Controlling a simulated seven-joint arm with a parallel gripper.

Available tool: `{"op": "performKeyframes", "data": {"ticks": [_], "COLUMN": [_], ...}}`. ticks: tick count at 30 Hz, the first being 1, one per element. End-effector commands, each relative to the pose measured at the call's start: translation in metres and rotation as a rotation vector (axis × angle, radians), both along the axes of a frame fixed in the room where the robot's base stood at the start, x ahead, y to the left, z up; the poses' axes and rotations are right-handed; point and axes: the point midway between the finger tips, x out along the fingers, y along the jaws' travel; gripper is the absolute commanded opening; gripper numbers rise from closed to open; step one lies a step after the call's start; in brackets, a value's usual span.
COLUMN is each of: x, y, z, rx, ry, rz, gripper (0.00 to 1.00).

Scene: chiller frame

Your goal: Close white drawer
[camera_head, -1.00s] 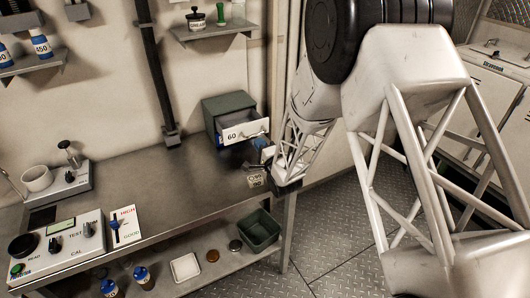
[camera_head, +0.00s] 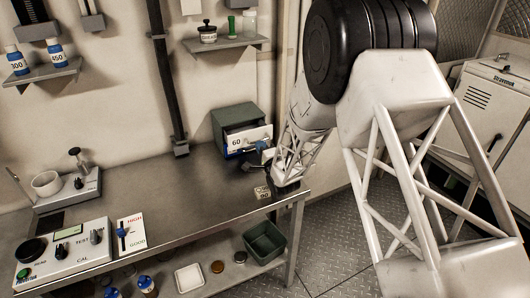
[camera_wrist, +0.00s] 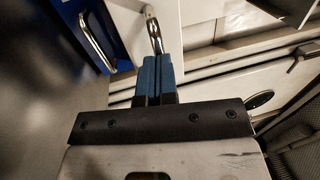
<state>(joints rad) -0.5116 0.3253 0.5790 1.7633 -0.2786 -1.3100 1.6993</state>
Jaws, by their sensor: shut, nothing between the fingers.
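The white drawer (camera_head: 240,140), labelled 60, sits in a grey-green cabinet (camera_head: 234,115) at the back of the bench. It stands partly out, with a dark gap behind its front. My gripper (camera_head: 259,147) is in front of the right part of the drawer, with blue fingertips pressed together and nothing between them. In the wrist view the shut fingers (camera_wrist: 157,76) point at the drawer's metal handle (camera_wrist: 153,34). Whether they touch it I cannot tell. A blue drawer front (camera_wrist: 78,22) with its own handle shows beside it, mostly hidden in the head view.
A small labelled block (camera_head: 262,192) lies on the bench near the right edge. A meter box (camera_head: 62,255) and a device with a cup (camera_head: 68,188) stand at left. A green bin (camera_head: 265,243) is on the lower shelf. The middle of the bench is clear.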

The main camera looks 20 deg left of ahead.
Motion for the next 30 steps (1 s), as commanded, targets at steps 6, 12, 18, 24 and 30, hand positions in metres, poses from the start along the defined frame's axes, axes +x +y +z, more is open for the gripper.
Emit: {"op": "performKeyframes", "data": {"ticks": [6,12,18,24,30], "x": [0.035,0.049,0.051,0.052,0.048], "y": [0.035,0.049,0.051,0.052,0.048], "z": [0.000,0.000,0.003,0.006,0.005], "rx": [0.001,0.001,0.003,0.004,0.004], "ry": [-0.001,-0.001,-0.004,-0.007,-0.007], "rz": [0.000,0.000,0.000,0.001,0.001], "gripper": [0.00,0.00,0.00,0.00,0.00]}}
